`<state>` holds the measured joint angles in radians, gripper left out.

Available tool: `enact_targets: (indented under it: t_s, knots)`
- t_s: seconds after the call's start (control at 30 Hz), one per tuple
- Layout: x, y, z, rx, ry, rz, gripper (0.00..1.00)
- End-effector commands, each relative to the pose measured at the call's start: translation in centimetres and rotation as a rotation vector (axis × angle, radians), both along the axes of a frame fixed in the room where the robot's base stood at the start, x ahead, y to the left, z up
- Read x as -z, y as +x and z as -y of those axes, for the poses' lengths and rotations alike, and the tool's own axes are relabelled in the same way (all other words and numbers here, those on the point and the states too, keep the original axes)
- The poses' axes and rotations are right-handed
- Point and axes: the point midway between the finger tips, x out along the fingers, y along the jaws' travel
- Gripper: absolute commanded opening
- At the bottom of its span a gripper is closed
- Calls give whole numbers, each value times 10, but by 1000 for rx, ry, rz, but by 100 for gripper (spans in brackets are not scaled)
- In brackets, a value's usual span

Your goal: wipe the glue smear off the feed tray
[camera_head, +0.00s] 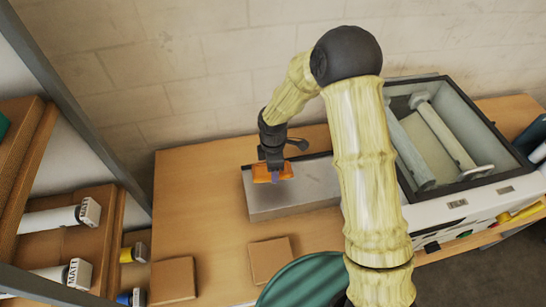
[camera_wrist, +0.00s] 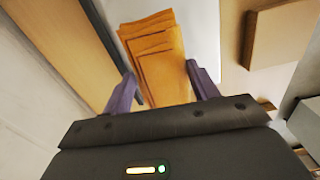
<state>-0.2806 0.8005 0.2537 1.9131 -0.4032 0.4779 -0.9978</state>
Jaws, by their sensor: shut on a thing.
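My gripper (camera_head: 275,176) is shut on a folded orange cloth (camera_head: 261,172) and holds it over the left part of the grey feed tray (camera_head: 312,182). In the wrist view the cloth (camera_wrist: 160,60) sits between the two purple fingers of my gripper (camera_wrist: 163,88), with the pale tray surface (camera_wrist: 203,30) behind it. I cannot tell whether the cloth touches the tray. No glue smear shows in either view; the cloth and my arm hide part of the tray.
The laminator (camera_head: 450,130), with its rollers exposed, stands right of the tray. Two small brown blocks (camera_head: 271,259) (camera_head: 173,279) lie on the wooden table (camera_head: 205,200) in front. A green striped round thing (camera_head: 305,283) is at the bottom. A shelf with labelled rolls (camera_head: 55,218) is at left.

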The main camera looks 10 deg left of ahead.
Motion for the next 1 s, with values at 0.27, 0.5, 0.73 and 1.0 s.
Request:
enact_targets:
  t_s: [0.27,0.5,0.73,1.0]
  knots:
    - [-25,0,0,-1,0,0,38]
    - [-26,0,-1,-1,0,0,38]
    - [-26,0,-1,-2,0,0,38]
    - [-26,0,0,-1,0,0,38]
